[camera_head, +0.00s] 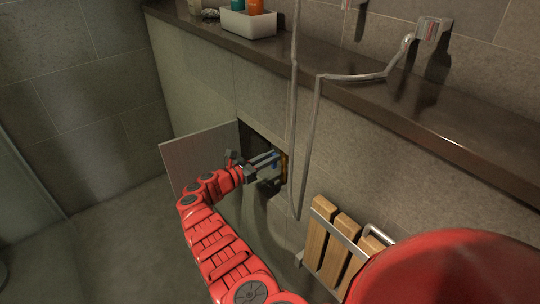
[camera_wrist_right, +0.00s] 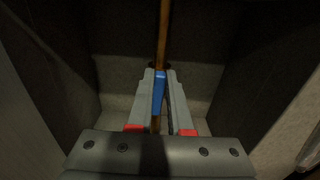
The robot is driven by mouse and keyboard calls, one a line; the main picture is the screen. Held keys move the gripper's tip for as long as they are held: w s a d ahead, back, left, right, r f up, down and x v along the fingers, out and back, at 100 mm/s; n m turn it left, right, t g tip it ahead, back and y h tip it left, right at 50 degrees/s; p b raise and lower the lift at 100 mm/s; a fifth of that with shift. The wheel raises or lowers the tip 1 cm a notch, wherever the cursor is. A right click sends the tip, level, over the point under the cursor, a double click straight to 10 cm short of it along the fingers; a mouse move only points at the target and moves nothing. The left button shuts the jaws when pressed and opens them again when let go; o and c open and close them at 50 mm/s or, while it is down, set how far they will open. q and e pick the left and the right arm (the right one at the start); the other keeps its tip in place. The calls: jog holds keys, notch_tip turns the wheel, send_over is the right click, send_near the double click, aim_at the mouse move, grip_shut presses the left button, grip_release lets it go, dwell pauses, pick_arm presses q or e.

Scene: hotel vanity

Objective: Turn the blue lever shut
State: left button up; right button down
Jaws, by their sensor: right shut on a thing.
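The blue lever (camera_wrist_right: 158,93) sits on a brass-coloured pipe (camera_wrist_right: 163,35) in the right wrist view. It lies between the fingers of my right gripper (camera_wrist_right: 161,100), which is shut on it. In the head view my right gripper (camera_head: 270,168) reaches into a square opening in the tiled wall. A small bit of the blue lever (camera_head: 275,161) shows there by the fingers, with most of it hidden. The lever's exact angle is hard to tell. My left gripper is not in view.
An open grey hatch door (camera_head: 198,155) stands left of the opening. A shower hose (camera_head: 303,150) hangs right of it. A slatted wooden seat (camera_head: 335,245) is at lower right. A dark ledge (camera_head: 360,90) runs above, holding a white box (camera_head: 248,23) of bottles.

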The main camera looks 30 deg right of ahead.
jog(key=shift+s, duration=0.1)
jog(key=m, duration=0.3)
jog(key=shift+s+d+f+m, duration=0.1)
jog(key=shift+s+m, duration=0.25)
jog(key=shift+m, duration=0.05)
jog(key=m+b, duration=0.3)
jog(key=m, duration=0.1)
jog(key=s+f+m+b, duration=0.1)
jog(key=m+b, duration=0.2)
jog(key=m, duration=0.2)
jog(key=f+m+b, duration=0.1)
jog(key=m+b, duration=0.2)
jog(key=m, duration=0.2)
jog(key=shift+s, duration=0.25)
